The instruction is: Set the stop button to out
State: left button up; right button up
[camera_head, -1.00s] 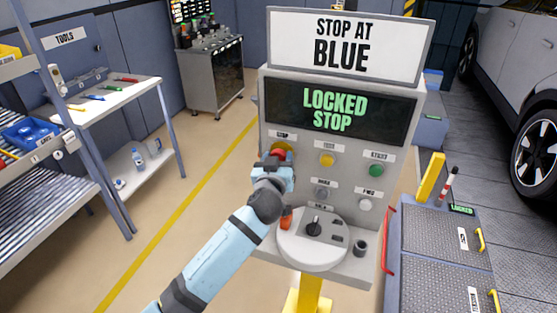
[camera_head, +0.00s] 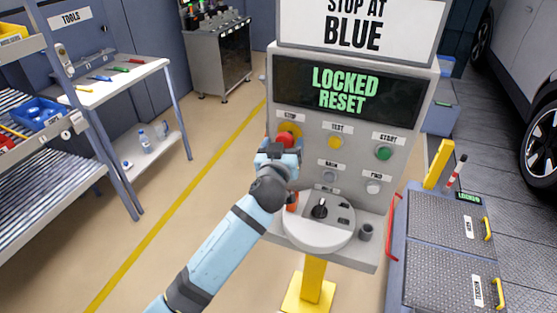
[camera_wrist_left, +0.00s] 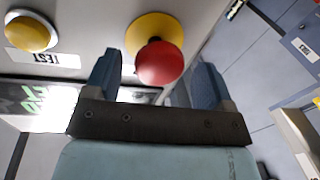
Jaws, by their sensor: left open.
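The stop button is a red mushroom cap (camera_head: 286,139) on a yellow round base, at the left of the grey panel (camera_head: 358,108) under a STOP label. In the left wrist view the red cap (camera_wrist_left: 160,63) stands off its yellow base, with a short dark stem showing. My left gripper (camera_head: 279,148) is at the button in the head view. In the wrist view its dark fingers (camera_wrist_left: 157,80) are open, one on each side of the cap; I cannot tell whether they touch it. The display (camera_head: 345,91) reads LOCKED RESET. My right gripper is not in view.
A yellow TEST button (camera_head: 335,142), a green START button (camera_head: 383,152) and two pale buttons sit on the panel. A round dial plate (camera_head: 320,235) juts out below. A crate with a red rail (camera_head: 393,225) stands to the right.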

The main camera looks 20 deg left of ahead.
pick_arm(q)
jog(key=s+d+b, duration=0.1)
jog(key=s+b, duration=0.1)
jog(key=s, duration=1.1)
jog(key=shift+s+d+b, duration=0.15)
jog(key=shift+d+b, duration=0.15)
jog(key=shift+d, duration=0.05)
jog(key=s+a+f+m+g+h+p, duration=0.1)
jog(key=s+f+m+g+h+p, duration=0.1)
jog(key=s+f, duration=0.7)
jog(key=s+a+f+m+g+h+p, duration=0.1)
jog(key=s+f+m+g+h+p, duration=0.2)
jog(key=s+f, duration=0.7)
notch_tip(320, 180, down, 7)
jog(key=shift+s+a+r+m+g+p, duration=0.15)
jog(key=shift+s+m+g+p, duration=0.1)
jog(key=shift+m+g+p, duration=0.5)
jog(key=shift+b, duration=0.3)
dwell(1.2)
